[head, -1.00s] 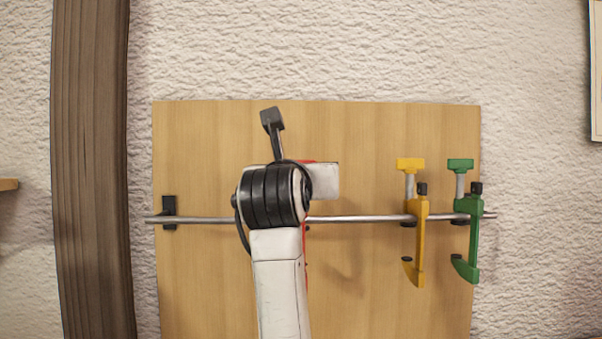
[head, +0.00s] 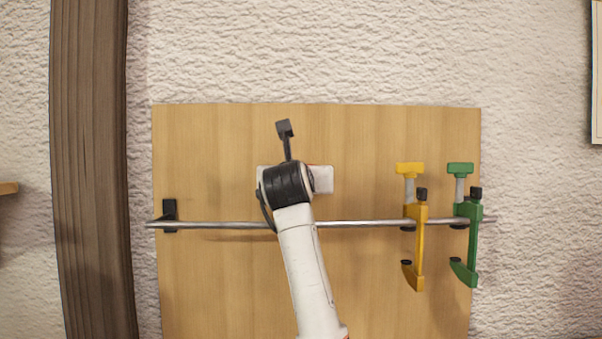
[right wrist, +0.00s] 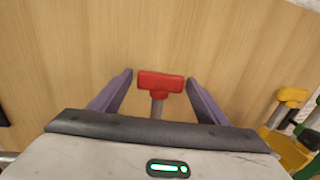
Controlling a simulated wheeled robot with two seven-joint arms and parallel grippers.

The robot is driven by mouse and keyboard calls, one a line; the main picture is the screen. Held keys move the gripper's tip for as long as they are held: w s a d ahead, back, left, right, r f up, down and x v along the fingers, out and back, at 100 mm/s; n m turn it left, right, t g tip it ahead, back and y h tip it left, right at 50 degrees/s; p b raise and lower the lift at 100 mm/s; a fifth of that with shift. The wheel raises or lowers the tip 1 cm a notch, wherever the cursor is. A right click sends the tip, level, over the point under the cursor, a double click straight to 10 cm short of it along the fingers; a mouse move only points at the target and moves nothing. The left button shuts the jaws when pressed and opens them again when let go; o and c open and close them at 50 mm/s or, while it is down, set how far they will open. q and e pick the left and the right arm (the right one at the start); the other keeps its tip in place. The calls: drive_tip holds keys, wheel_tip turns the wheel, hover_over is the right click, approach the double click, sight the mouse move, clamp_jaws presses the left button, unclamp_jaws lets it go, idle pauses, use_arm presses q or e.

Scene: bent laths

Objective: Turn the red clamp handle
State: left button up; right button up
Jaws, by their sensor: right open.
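The red clamp handle (right wrist: 160,84) is a T-shaped bar on a grey screw and stands upright in the right wrist view. My right gripper (right wrist: 157,78) is open, with one purple finger on each side of the handle. I see no clear contact between the fingers and the handle. In the head view my right arm and wrist hide the red clamp almost wholly, and the fingertips are hidden too. My left gripper is in neither view.
A yellow clamp (head: 418,235) and a green clamp (head: 470,230) hang to the right on the metal rail (head: 355,223). The rail crosses a wooden board (head: 370,140). A dark wooden post (head: 90,170) stands at the left. The rail left of my arm is clear.

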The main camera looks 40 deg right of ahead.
drive_tip(key=shift+c, duration=0.5)
drive_tip(key=c, duration=1)
drive_tip(key=shift+o, duration=0.2)
drive_tip(key=shift+n+t+y, duration=0.7)
drive_tip(key=shift+y, duration=0.4)
drive_tip(key=o, duration=1.1)
drive_tip(key=shift+c, duration=0.2)
